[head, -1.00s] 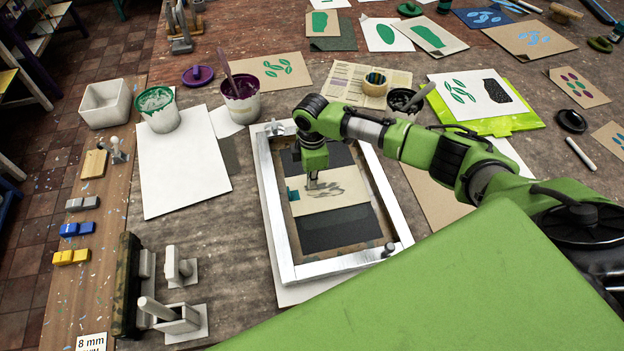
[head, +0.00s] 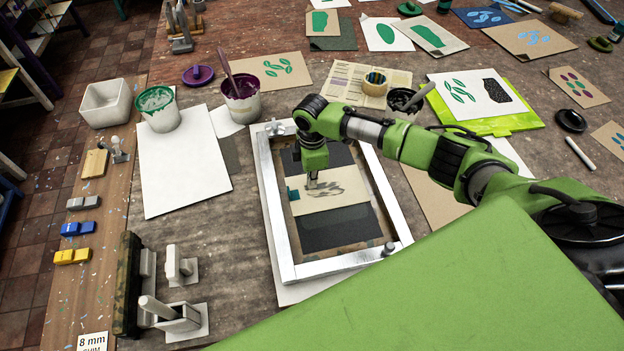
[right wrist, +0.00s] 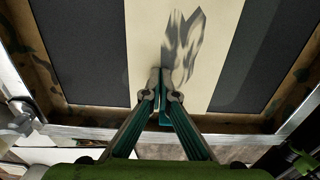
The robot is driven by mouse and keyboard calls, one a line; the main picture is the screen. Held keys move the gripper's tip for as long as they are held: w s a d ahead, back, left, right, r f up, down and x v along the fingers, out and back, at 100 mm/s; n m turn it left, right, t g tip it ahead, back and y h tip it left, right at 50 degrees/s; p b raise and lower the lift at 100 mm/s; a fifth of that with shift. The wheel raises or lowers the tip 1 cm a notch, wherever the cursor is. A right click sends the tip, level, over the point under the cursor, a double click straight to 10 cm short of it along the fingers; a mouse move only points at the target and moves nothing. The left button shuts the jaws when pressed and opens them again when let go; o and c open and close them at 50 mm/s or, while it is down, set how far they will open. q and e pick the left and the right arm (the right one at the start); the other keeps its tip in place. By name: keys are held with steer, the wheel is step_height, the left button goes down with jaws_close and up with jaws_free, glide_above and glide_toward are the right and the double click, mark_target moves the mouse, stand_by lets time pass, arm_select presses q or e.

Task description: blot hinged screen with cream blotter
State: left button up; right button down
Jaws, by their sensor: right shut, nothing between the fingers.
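The hinged screen (head: 283,235) lies low in its pale metal frame on the table, with a dark mesh. The cream blotter (head: 328,203) lies flat across the mesh; it also shows in the right wrist view (right wrist: 225,30). A teal patch (head: 293,189) shows at its left end. My right gripper (head: 311,184) points down over the blotter near this end. Its fingertips (right wrist: 166,80) are together and empty, at or just above the blotter; I cannot tell if they touch. Their shadow falls on the cream surface. My left gripper is out of view.
Hinge clamps (head: 280,128) stand at the frame's far edge. A green tub (head: 157,110) and a purple tub (head: 242,103) stand behind left. White paper (head: 180,165) lies left of the frame. A grey stand (head: 178,318) is at front left.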

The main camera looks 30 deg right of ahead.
steer(key=shift+s, duration=0.15)
step_height(320, 180, up, 3)
steer(key=p, duration=0.2)
steer(key=shift+f+p, duration=0.2)
steer(key=shift+p, duration=0.2)
steer(key=shift+w+r, duration=0.15)
steer(key=shift+w, duration=0.05)
steer(key=shift+r, duration=2)
steer(key=shift+s+f, duration=0.1)
steer(key=shift+s, duration=0.05)
